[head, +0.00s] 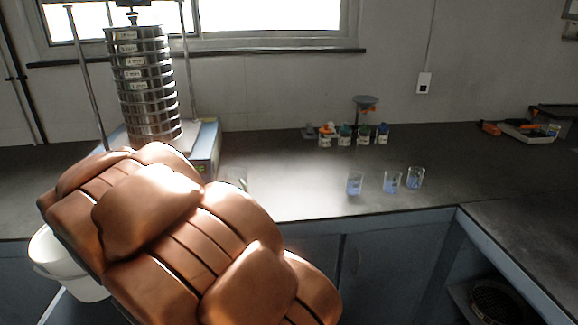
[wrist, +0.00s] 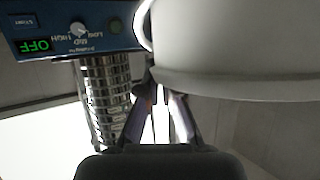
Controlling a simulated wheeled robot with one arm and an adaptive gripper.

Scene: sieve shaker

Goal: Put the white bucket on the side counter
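The white bucket (head: 62,262) is at the lower left of the head view, in front of the counter's cabinet face and partly hidden behind my copper-coloured arm. In the wrist view the bucket (wrist: 240,45) fills the upper right, close to the camera, with its rim toward my gripper. My gripper (wrist: 160,92) has its fingers close together at the bucket's rim and looks shut on it; the fingertips are partly hidden by the rim. The gripper is hidden in the head view. I cannot tell what is under the bucket. The side counter (head: 530,225) runs along the right.
A sieve stack (head: 145,85) stands in the shaker at the back left; its blue control panel (wrist: 80,28) reads OFF. Three beakers (head: 392,181) and several small jars (head: 345,135) stand on the back counter. A tray (head: 525,131) lies at the far right. The side counter's near part is clear.

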